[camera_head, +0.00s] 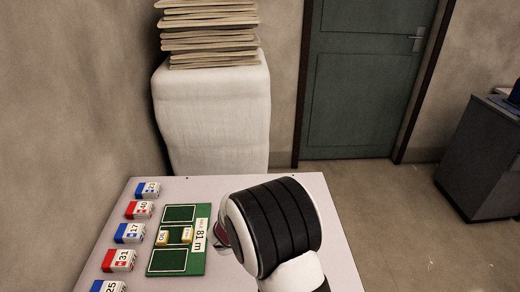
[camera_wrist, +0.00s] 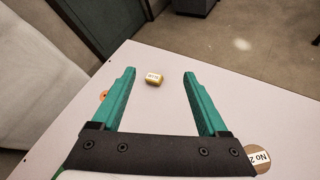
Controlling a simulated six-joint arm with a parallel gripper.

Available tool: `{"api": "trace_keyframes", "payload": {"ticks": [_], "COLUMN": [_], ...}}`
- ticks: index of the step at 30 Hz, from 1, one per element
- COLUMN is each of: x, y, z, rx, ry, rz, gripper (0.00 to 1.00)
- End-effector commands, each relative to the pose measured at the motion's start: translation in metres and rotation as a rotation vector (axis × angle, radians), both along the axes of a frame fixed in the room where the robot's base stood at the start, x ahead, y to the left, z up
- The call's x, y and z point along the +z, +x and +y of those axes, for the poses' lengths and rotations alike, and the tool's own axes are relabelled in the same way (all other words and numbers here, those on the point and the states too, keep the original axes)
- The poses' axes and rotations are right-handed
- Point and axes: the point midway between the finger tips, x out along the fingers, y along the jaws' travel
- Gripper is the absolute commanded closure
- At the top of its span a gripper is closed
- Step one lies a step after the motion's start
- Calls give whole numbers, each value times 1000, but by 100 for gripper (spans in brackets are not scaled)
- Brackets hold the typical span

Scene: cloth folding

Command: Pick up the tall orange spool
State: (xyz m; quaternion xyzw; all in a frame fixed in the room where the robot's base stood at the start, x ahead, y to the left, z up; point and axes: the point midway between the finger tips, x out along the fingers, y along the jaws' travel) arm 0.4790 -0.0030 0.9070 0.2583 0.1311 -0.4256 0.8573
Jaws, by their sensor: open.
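My gripper (camera_wrist: 158,92) is open in the wrist view, its two green fingers apart with nothing held between them. An orange round thing (camera_wrist: 103,95) shows at the outer side of the left finger, partly covered by it; I cannot tell whether it is the tall orange spool. A round tan top marked "No 2" (camera_wrist: 259,158) shows at the lower right, partly hidden by the gripper's base; its side and height are hidden. In the head view my thick black and white wrist hides the fingers and much of the table's right side.
In the head view a green board (camera_head: 178,262) with small labelled blocks lies left of my arm, and several numbered blue and red boxes (camera_head: 130,233) line the left edge.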

Motion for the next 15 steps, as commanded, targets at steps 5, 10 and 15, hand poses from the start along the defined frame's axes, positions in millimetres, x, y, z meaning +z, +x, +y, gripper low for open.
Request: {"api": "trace_keyframes", "payload": {"ticks": [5, 10, 15], "x": [-67, -86, -105], "y": [51, 76, 118], "z": [91, 95, 74], "rx": [486, 558, 554], "ry": [-283, -327, -324], "rz": [138, 154, 153], "gripper": [23, 23, 23]}}
